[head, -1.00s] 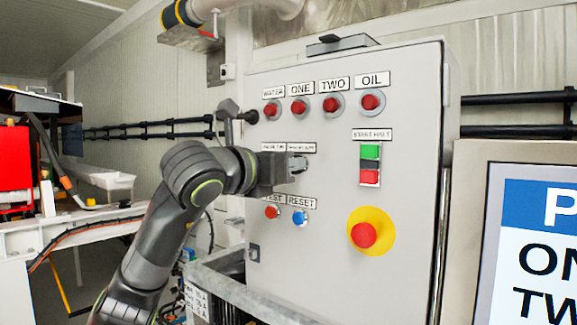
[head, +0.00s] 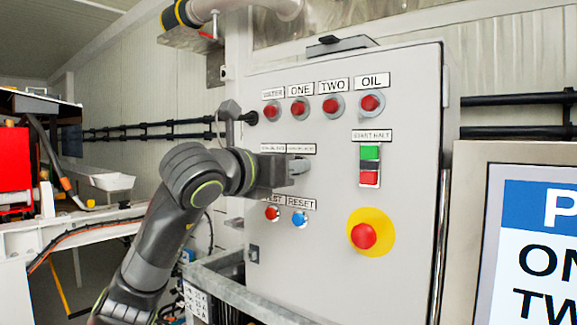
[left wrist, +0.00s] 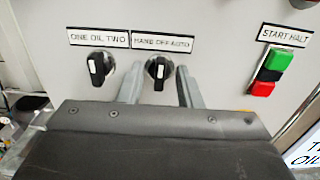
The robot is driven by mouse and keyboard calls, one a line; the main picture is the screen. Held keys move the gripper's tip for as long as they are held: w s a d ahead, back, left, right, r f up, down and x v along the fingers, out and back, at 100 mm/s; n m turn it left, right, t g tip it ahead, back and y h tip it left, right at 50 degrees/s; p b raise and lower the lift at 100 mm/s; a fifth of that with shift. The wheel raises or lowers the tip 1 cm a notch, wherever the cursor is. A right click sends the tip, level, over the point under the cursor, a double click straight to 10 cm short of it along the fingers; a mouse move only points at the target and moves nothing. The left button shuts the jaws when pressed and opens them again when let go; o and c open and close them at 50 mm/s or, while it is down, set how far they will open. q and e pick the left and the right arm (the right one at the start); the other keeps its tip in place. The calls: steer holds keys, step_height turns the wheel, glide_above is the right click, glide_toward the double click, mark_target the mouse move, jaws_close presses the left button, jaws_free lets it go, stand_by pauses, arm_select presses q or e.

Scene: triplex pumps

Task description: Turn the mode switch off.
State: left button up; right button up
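The mode switch (left wrist: 160,70) is a black knob on the grey panel, below a label reading HAND OFF AUTO. Its white mark stands about upright, towards the middle word OFF. My left gripper (left wrist: 159,72) is open, with one finger on each side of this knob and a visible gap on both sides. In the head view my left gripper (head: 299,165) is at the panel and hides the knob. My right gripper is in neither view.
A second black knob (left wrist: 99,66), labelled ONE OIL TWO, is close to the left finger. Below my gripper are a red button (head: 272,213) and a blue button (head: 300,218). A green and red start/halt switch (head: 370,165) and a red emergency button (head: 364,236) are to the right.

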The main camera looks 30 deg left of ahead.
arm_select(q)
steer(key=shift+s, duration=0.15)
